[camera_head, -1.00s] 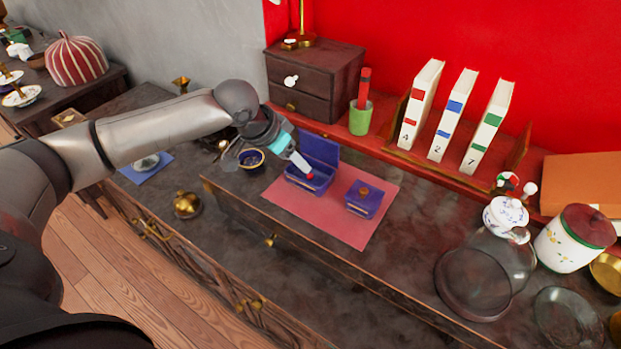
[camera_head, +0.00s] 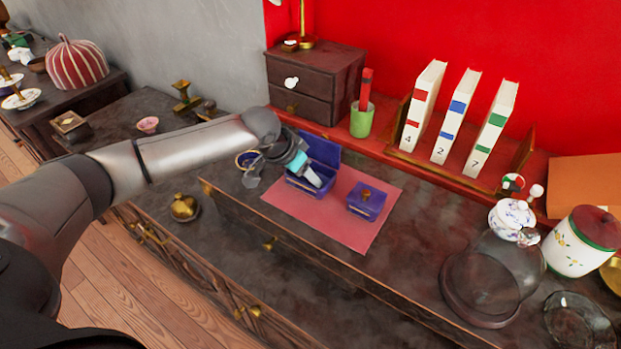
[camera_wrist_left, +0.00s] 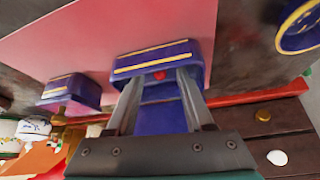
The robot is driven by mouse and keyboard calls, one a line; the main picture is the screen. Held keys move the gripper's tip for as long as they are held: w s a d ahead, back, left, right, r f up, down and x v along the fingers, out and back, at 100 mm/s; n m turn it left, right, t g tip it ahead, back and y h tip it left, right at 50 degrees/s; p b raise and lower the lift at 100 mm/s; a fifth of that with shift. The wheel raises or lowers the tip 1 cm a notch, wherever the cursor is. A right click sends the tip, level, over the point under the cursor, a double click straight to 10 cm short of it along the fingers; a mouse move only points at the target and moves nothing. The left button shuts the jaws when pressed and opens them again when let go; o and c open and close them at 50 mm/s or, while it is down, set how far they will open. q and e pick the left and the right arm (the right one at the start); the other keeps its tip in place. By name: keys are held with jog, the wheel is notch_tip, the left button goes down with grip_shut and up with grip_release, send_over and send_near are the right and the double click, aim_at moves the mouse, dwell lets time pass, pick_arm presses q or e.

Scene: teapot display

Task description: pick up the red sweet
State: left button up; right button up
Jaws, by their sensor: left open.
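The red sweet (camera_wrist_left: 159,75) lies inside the open blue box (camera_wrist_left: 157,58), seen in the left wrist view. My left gripper (camera_wrist_left: 160,80) is open, its fingers reaching into the box with one on each side of the sweet. Whether they touch the sweet I cannot tell. In the head view, the box (camera_head: 298,187) stands on a pink mat (camera_head: 325,224) with its lid raised at the back. My left gripper (camera_head: 314,180) points down into it there and hides the sweet. My right gripper is not in view.
A closed blue box (camera_head: 366,203) with a knob stands to the right on the mat. Behind are a dark drawer chest (camera_head: 312,85) and a green cup (camera_head: 361,121). A glass dome (camera_head: 492,275) stands at the right.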

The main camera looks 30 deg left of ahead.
pick_arm(q)
grip_shut()
